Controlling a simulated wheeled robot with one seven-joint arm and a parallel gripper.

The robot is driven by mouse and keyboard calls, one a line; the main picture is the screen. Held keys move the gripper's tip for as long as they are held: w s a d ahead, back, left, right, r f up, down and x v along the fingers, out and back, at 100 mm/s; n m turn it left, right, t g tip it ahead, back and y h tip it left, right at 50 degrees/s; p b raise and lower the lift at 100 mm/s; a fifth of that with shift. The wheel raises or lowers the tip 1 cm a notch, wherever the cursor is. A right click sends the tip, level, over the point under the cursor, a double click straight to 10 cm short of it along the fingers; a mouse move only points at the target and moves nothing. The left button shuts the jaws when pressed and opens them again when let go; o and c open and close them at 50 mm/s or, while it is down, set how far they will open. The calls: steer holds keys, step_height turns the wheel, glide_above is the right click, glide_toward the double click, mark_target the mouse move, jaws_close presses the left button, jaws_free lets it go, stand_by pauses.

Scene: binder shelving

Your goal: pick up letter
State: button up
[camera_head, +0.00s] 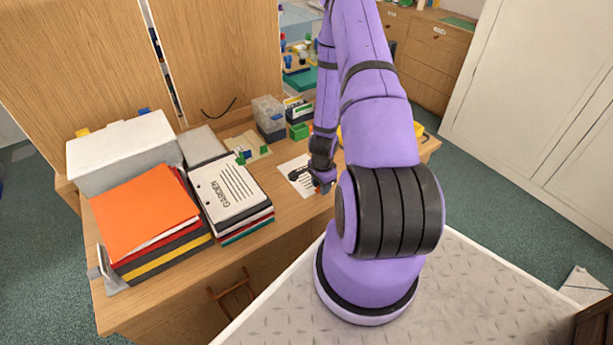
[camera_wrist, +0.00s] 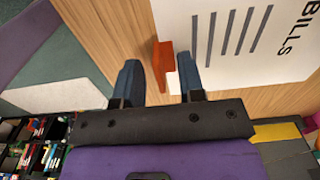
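A white sheet with dark lines and the word BILLS (camera_wrist: 245,40) lies on the wooden desk; I take it for the letter. In the head view the white sheet (camera_head: 293,170) is partly hidden by my gripper and arm. My gripper (camera_wrist: 159,65) is open over the desk edge, its two dark blue fingers apart. The right finger overlaps the sheet's near corner in the wrist view. A small orange-red piece (camera_wrist: 163,66) shows between the fingers at the sheet's edge, clear of both. My gripper also shows in the head view (camera_head: 323,187).
An orange folder (camera_head: 145,211) tops a stack on the desk's left, beside a white GARDEN sheet (camera_head: 228,190) on another stack. A grey-white box (camera_head: 125,150) stands behind. A clear container (camera_head: 268,113) and a green block (camera_head: 299,131) sit behind the sheet.

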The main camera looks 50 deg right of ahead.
jaws_close()
steer(key=shift+r, duration=0.1)
step_height(320, 180, up, 10)
steer(key=shift+f, duration=0.1)
stand_by(0.8)
